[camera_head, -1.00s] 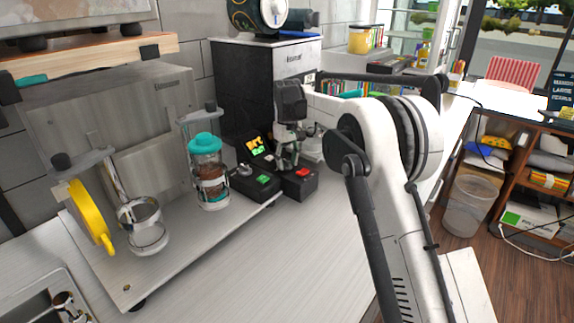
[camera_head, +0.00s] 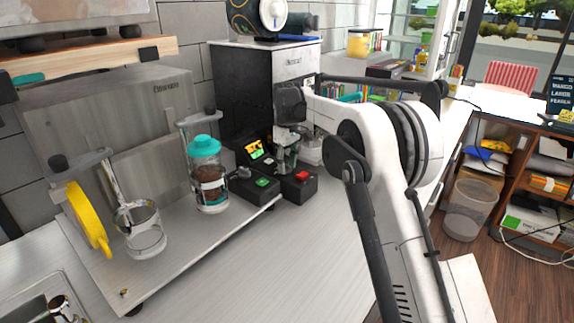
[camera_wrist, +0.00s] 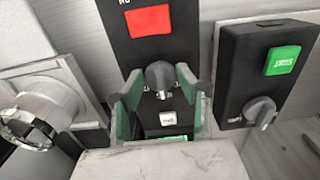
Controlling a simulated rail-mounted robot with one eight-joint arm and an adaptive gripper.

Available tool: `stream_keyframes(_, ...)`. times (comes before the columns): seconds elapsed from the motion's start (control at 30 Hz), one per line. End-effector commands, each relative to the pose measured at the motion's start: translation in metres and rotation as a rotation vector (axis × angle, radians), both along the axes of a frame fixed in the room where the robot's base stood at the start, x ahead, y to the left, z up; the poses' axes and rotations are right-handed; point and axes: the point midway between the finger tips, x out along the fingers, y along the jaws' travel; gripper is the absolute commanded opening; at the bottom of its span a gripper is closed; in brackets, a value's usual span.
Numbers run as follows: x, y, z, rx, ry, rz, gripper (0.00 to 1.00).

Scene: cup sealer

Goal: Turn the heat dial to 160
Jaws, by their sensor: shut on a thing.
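My gripper (camera_wrist: 157,92) has green-padded fingers that stand on either side of a dark grey dial (camera_wrist: 160,75), shut on it. The dial is on the black control box (camera_wrist: 135,55) with a red button (camera_wrist: 149,21) and a small white button (camera_wrist: 167,118). In the head view, my gripper (camera_head: 286,158) is at this red-button box (camera_head: 300,187), and the dial is hidden there. No number scale is legible around the dial, so I cannot tell its setting. A lit display (camera_head: 257,148) shows coloured figures too small to read.
A second black box (camera_wrist: 262,75) with a green button (camera_wrist: 284,60) and its own grey knob (camera_wrist: 262,111) stands close by on the right. A teal-lidded jar (camera_head: 208,175) and a yellow-handled machine part (camera_head: 88,220) are to the left in the head view. The front counter is clear.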

Motion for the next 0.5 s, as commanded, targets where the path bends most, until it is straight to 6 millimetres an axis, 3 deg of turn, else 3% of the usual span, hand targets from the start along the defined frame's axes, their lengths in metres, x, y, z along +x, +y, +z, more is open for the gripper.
stream_keyframes(0.07, 0.0005, 0.0002, 0.0009, 0.001, -0.002, 0.0, 0.07)
stream_keyframes(0.1, 0.0005, 0.0002, 0.0009, 0.001, -0.002, 0.0, 0.39)
stream_keyframes(0.2, 0.0004, 0.0002, 0.0007, 0.0, -0.001, -0.001, 0.51)
stream_keyframes(0.5, 0.0002, 0.0001, 0.0022, 0.001, -0.001, -0.001, 0.51)
